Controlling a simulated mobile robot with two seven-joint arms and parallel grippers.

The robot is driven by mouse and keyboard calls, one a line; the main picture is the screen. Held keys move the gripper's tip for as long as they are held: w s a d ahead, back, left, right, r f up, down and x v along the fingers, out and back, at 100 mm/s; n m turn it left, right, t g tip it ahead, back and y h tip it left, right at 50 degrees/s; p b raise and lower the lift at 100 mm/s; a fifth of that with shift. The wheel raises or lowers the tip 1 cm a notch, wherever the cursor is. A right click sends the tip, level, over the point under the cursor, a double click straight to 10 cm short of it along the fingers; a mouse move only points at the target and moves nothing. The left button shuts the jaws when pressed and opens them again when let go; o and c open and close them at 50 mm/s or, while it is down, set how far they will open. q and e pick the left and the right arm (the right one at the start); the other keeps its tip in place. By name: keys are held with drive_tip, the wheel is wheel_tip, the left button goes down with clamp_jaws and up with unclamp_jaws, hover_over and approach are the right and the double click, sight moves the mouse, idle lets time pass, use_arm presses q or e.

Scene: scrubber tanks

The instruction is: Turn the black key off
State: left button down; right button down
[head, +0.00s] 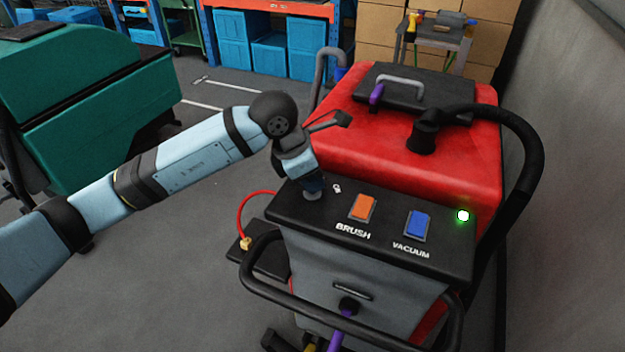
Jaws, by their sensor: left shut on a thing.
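My left gripper (313,183) points down at the left end of the black control panel (290,208) on the red scrubber (380,150). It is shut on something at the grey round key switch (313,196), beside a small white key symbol. The black key itself is hidden by the gripper, so its angle does not show. A green light (463,215) glows at the panel's right end. My right gripper is out of view.
An orange BRUSH switch (362,208) and a blue VACUUM switch (417,224) sit right of the gripper. A black push handle (320,312) curves in front, and a black hose (525,150) arches at right. A teal machine (90,110) stands at left.

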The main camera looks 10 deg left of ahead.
use_arm(q)
drive_tip(key=n+t+b, duration=0.1)
drive_tip(key=n+b, duration=0.1)
drive_tip(key=n, duration=0.1)
drive_tip(key=shift+f+y+b, duration=0.15)
drive_tip(key=shift+y+b, duration=0.25)
drive_tip(key=n+t+y+b, duration=0.1)
drive_tip(key=n+b, duration=0.1)
drive_tip(key=n, duration=0.1)
drive_tip(key=shift+n+b, duration=0.35)
drive_tip(key=shift+n, duration=0.05)
drive_tip(key=shift+n+y+b, duration=0.3)
drive_tip(key=shift+n+b, duration=0.2)
drive_tip(key=shift+n, duration=0.3)
drive_tip(key=shift+n+y+b, duration=0.4)
drive_tip(key=shift+n+b, duration=0.15)
drive_tip(key=shift+n, duration=0.35)
drive_tip(key=shift+t, duration=0.3)
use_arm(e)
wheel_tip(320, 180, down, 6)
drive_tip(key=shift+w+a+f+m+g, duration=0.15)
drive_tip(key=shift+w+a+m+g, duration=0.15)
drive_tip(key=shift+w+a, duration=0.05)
use_arm(q)
drive_tip(key=shift+r+n, duration=0.2)
drive_tip(key=shift+n, duration=0.1)
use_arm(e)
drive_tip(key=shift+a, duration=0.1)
